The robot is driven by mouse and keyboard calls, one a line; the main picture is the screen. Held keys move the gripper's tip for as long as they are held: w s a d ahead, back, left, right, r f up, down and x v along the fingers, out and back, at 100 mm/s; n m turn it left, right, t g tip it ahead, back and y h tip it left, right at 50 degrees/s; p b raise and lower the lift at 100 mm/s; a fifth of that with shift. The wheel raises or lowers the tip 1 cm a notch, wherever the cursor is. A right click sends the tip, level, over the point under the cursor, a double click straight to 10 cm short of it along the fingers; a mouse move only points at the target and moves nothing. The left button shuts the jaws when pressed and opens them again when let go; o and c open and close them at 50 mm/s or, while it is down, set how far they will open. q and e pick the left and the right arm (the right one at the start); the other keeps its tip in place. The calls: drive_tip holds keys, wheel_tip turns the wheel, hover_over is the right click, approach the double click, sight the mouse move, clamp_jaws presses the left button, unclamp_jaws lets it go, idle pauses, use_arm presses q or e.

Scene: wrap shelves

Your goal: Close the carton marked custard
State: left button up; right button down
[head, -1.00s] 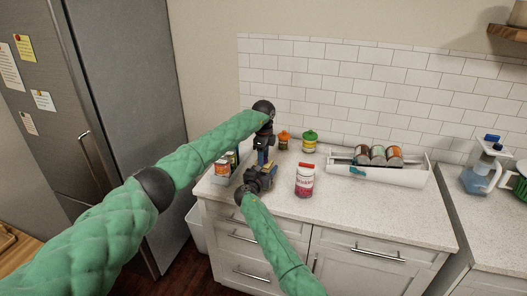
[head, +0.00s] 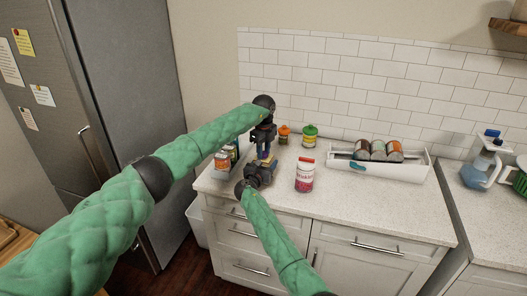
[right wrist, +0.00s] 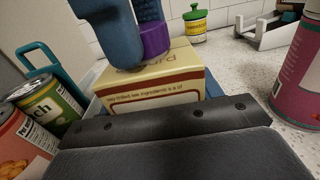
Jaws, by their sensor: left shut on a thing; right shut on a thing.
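The custard carton (right wrist: 158,80) is a small yellow box with a red-lined label, seen close up in the right wrist view. Its lettering is partly hidden. In the head view it is mostly hidden behind my grippers. My right gripper (head: 262,168) is shut on the carton low down, with its dark body along the bottom of the wrist view. My left gripper (head: 265,152) comes down from above, and its blue fingers with a purple pad (right wrist: 153,40) touch the carton's top. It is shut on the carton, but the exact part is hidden.
A pink can with a red cap (head: 304,175) stands close on the right. A caddy of cans (head: 223,161) is on the left. Orange-lidded (head: 284,134) and green-lidded (head: 310,138) jars stand behind. A white tray (head: 408,172) holds several cans. The front right counter is clear.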

use_arm(q)
drive_tip(key=m, duration=0.7)
drive_tip(key=shift+w+a, duration=0.1)
drive_tip(key=m, duration=2.2)
drive_tip(key=o, duration=1.1)
drive_tip(key=shift+r, duration=2.2)
